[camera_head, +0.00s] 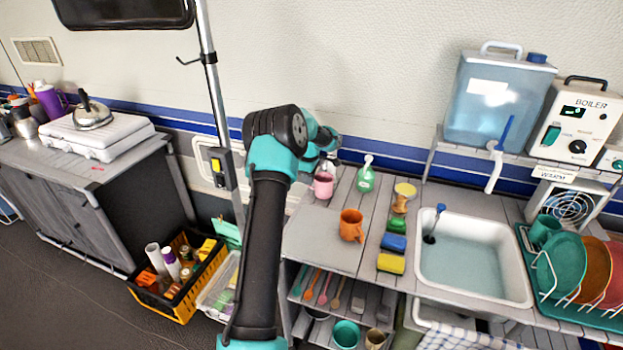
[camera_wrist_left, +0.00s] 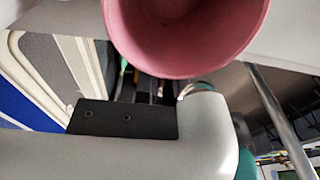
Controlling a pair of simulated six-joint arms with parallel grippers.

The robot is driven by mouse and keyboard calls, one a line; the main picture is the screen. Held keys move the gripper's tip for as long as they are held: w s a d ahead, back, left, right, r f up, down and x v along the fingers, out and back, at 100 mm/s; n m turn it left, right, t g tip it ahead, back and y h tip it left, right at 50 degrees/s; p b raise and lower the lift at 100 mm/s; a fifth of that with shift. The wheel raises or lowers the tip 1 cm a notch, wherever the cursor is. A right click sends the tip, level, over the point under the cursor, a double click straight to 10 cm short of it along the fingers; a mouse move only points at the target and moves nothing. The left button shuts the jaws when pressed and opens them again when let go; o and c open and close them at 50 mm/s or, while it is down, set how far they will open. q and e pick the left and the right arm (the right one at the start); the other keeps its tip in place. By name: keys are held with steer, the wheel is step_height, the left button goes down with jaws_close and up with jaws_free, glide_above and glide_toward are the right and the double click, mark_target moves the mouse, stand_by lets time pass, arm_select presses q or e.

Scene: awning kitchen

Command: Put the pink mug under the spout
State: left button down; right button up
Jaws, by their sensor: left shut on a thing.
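The pink mug (camera_head: 323,186) is at the counter's back left corner in the head view. My left gripper (camera_head: 326,170) is at the mug and shut on it; the fingers are mostly hidden behind my arm and the mug. In the left wrist view the mug's round opening (camera_wrist_left: 185,35) fills the top middle. I cannot tell whether the mug touches the counter. The white spout (camera_head: 495,168) hangs from the blue water container (camera_head: 497,98), over the sink's back edge, well to the right of the mug. My right gripper is not in view.
A green soap bottle (camera_head: 365,178) and an orange mug (camera_head: 351,226) stand right of the pink mug. A brush jar (camera_head: 403,197), sponges (camera_head: 391,263), the sink (camera_head: 470,262) and a dish rack (camera_head: 570,310) follow. A pole (camera_head: 209,80) stands left.

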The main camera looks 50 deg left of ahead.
arm_select(q)
steer(key=shift+f, duration=0.25)
steer(key=c, duration=1.2)
jaws_free()
steer(key=shift+r, duration=0.1)
step_height(320, 180, up, 12)
